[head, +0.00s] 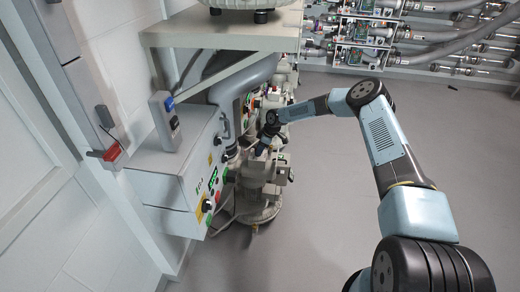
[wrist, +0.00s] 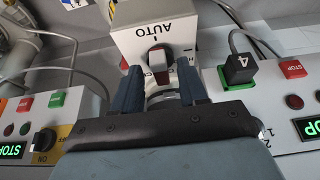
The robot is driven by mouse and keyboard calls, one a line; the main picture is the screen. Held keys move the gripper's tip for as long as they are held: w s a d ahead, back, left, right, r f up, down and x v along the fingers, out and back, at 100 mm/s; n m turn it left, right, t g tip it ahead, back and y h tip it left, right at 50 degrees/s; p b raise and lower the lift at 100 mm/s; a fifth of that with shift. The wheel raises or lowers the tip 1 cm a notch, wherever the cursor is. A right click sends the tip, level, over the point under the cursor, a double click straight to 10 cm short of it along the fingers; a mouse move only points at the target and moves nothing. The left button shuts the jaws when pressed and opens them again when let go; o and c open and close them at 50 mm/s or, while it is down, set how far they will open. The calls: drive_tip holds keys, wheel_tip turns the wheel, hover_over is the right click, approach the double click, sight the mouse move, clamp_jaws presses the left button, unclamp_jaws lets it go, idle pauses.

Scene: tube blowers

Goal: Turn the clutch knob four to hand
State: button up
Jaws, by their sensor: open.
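In the wrist view, a dark selector knob (wrist: 158,66) with a red and pale grip sits on the face of a white box (wrist: 190,22). The word AUTO reads upside down above it. My gripper (wrist: 158,77) is open, with one dark finger to the left of the knob and one to the right. I cannot tell whether either finger touches it. A black block marked 4 (wrist: 240,66) stands to the right. In the head view my gripper (head: 268,134) is small among the machines at the end of my arm, and the knob cannot be made out.
In the wrist view, a green button (wrist: 222,77) and a red stop button (wrist: 292,68) lie to the right, and a panel with an ON knob (wrist: 46,139) to the left.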

clamp_jaws()
idle(0.5)
drive_tip(key=m, duration=0.1)
drive_tip(key=m+t, duration=0.1)
drive_tip(key=m, duration=0.2)
drive_tip(key=shift+s+a+m+t+h, duration=0.15)
drive_tip(key=shift+s+m+t+h, duration=0.15)
drive_tip(key=shift+t+h, duration=0.1)
drive_tip(key=m, duration=0.2)
drive_tip(key=m+t+h, duration=0.1)
drive_tip(key=m, duration=0.1)
drive_tip(key=shift+s+a+m, duration=0.1)
drive_tip(key=shift+a+m, duration=0.1)
drive_tip(key=shift+m, duration=0.1)
drive_tip(key=m, duration=0.2)
drive_tip(key=m+t+h, duration=0.1)
drive_tip(key=m, duration=0.1)
drive_tip(key=shift+s+a+h, duration=0.1)
drive_tip(key=shift+a+h, duration=0.05)
drive_tip(key=shift+h, duration=0.15)
drive_tip(key=shift+a+m+h, duration=0.1)
drive_tip(key=shift+m+h, duration=0.7)
drive_tip(key=shift+m, duration=1.5)
drive_tip(key=shift+f, duration=0.1)
